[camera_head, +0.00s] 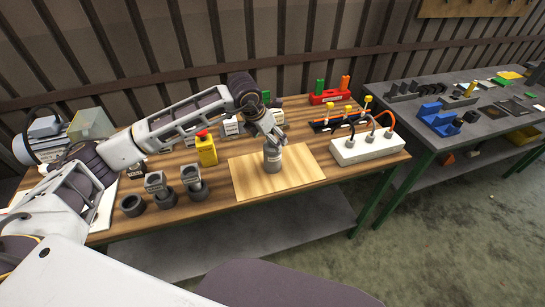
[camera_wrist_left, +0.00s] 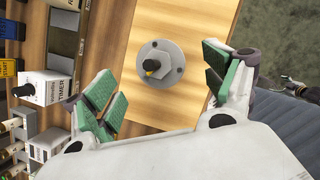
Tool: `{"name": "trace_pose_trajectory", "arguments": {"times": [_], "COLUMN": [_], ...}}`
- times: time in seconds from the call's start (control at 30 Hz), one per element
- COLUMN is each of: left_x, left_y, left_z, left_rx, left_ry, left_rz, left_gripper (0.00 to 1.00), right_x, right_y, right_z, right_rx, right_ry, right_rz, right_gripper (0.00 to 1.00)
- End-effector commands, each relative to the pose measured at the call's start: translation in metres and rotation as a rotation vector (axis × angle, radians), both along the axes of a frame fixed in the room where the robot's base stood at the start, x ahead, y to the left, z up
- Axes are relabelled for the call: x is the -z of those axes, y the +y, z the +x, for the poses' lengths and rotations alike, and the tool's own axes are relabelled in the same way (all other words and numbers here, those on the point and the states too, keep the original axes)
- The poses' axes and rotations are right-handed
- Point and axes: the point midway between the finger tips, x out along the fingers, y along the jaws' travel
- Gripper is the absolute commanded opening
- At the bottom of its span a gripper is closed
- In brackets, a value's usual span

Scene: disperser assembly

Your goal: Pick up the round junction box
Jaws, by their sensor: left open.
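A grey, round part that looks like the round junction box (camera_head: 272,158) stands on the light wooden board in the head view. In the left wrist view its round grey face (camera_wrist_left: 172,74) shows small holes and a dark knob with a yellow tip in the middle. My left gripper (camera_head: 271,139) comes down from above, close over it. In the wrist view the green-padded fingers of my left gripper (camera_wrist_left: 164,84) are spread wide, one on each side of the part, with a gap on both sides. No right gripper can be made out.
The wooden board (camera_head: 305,167) is otherwise bare. A white socket block (camera_head: 365,148) with cables stands at its right. A yellow emergency-stop box (camera_head: 206,151) and several dark round fittings (camera_head: 193,184) stand at its left. A second table (camera_head: 480,130) is at the right.

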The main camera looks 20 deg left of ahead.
Motion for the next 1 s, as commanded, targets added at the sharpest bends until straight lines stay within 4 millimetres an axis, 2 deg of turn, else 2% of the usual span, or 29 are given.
{"name": "trace_pose_trajectory", "arguments": {"times": [0.27, 0.7, 1.0], "left_x": [0.007, 0.046, 0.048], "left_y": [-0.001, -0.007, -0.008], "left_z": [0.002, 0.017, 0.018], "left_rx": [-0.001, -0.001, 0.0], "left_ry": [0.002, 0.002, 0.0], "left_rz": [0.0, 0.0, 0.0], "left_gripper": [0.85, 0.85, 0.85], "right_x": [-0.004, -0.016, -0.016], "right_y": [-0.007, -0.004, 0.004], "right_z": [0.0, 0.0, 0.0], "right_rx": [0.001, 0.001, 0.002], "right_ry": [-0.001, -0.001, -0.001], "right_rz": [-0.007, -0.004, 0.004], "right_gripper": [0.83, 0.83, 0.83]}}
